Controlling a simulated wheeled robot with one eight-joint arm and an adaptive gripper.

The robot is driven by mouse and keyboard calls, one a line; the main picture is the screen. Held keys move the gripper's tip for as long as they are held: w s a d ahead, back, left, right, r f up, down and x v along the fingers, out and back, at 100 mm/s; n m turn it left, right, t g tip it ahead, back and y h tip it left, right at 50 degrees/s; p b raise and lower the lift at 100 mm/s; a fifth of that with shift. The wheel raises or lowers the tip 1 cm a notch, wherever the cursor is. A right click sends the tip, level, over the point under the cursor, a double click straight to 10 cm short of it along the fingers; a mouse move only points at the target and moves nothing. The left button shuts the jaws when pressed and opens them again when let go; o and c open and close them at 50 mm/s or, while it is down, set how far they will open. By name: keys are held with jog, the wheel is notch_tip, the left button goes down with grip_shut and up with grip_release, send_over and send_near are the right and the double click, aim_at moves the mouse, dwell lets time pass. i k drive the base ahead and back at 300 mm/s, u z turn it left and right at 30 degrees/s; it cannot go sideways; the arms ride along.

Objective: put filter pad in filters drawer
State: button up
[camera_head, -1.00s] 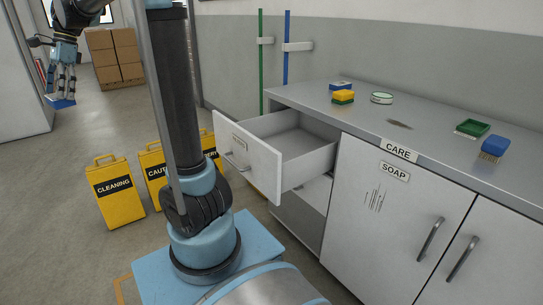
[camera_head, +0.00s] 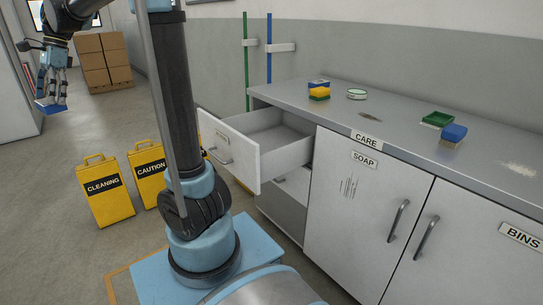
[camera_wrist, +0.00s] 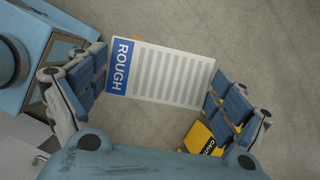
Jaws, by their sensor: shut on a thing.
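The filter pad (camera_wrist: 160,73) is a flat rectangle with grey stripes and a blue end strip reading ROUGH. My gripper (camera_wrist: 155,88) is shut on it, with blue fingers at its left and right ends, above the floor in the wrist view. In the head view my gripper (camera_head: 52,88) hangs at the far left, and the pad (camera_head: 50,108) shows as a small blue patch below the fingers. A top drawer (camera_head: 228,147) stands pulled open at the left end of the cabinet and looks empty inside. Its small label is too blurred to read.
The grey counter (camera_head: 400,127) carries sponges, a round tin (camera_head: 357,94), a green block (camera_head: 437,119) and a blue brush (camera_head: 453,134). Yellow CLEANING (camera_head: 104,190) and CAUTION (camera_head: 148,172) signs stand on the floor between my gripper and the drawer. Boxes (camera_head: 103,62) are stacked behind.

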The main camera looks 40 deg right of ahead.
aim_at(266, 150)
jog(key=k, duration=1.1)
jog(key=z, duration=0.1)
